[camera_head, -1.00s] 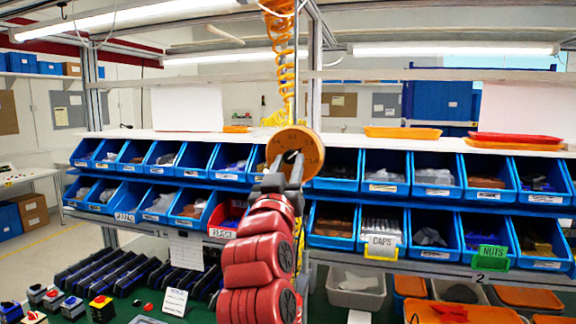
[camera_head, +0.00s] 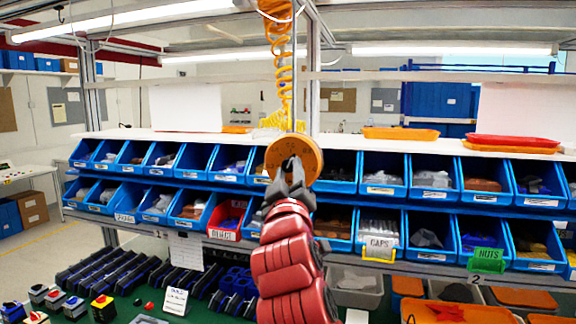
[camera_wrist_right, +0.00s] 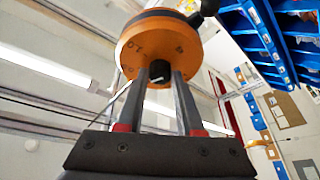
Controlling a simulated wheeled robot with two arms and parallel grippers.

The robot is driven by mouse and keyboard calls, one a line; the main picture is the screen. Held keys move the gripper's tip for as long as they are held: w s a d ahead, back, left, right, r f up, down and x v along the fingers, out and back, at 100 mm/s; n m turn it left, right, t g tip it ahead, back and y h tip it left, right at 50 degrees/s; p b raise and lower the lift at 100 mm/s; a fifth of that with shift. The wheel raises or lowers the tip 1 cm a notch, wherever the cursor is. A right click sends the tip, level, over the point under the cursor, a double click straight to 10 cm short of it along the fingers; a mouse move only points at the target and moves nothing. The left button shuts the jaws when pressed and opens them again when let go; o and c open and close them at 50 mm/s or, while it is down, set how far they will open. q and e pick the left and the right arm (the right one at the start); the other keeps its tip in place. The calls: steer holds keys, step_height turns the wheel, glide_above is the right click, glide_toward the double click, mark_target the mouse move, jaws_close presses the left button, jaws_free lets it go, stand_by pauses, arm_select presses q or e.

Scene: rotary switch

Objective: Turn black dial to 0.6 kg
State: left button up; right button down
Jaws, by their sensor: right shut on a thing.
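The orange round scale disc (camera_head: 312,152) stands upright in the middle of the head view, with dark numbers around its face. The black dial (camera_wrist_right: 160,72) sits at the disc's centre and carries a white pointer mark. My right gripper (camera_head: 292,166) reaches up from below to the disc's centre. In the wrist view its two fingers (camera_wrist_right: 159,80) are on either side of the dial, shut on it. Which number the pointer faces is unclear. My left gripper is out of view.
Two rows of blue bins (camera_head: 431,174) fill the rack behind the disc, with a red bin (camera_head: 228,217) on the lower row. An orange coiled hose (camera_head: 277,60) hangs above the disc. A dark green bench top with several parts lies below left.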

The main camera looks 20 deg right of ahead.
steer(key=n+p, duration=0.1)
steer(key=n+y+p, duration=0.1)
steer(key=n, duration=0.1)
steer(key=shift+s+d+r+n+y, duration=0.1)
steer(key=shift+d+r+n+y, duration=0.05)
steer(key=shift+r+n+y, duration=0.15)
steer(key=shift+f+n+g+y+p, duration=0.1)
steer(key=shift+n+g+y+p, duration=0.3)
steer(key=shift+n, duration=0.4)
steer(key=c, duration=0.5)
jaws_free()
steer(key=shift+c, duration=0.2)
steer(key=shift+f, duration=0.15)
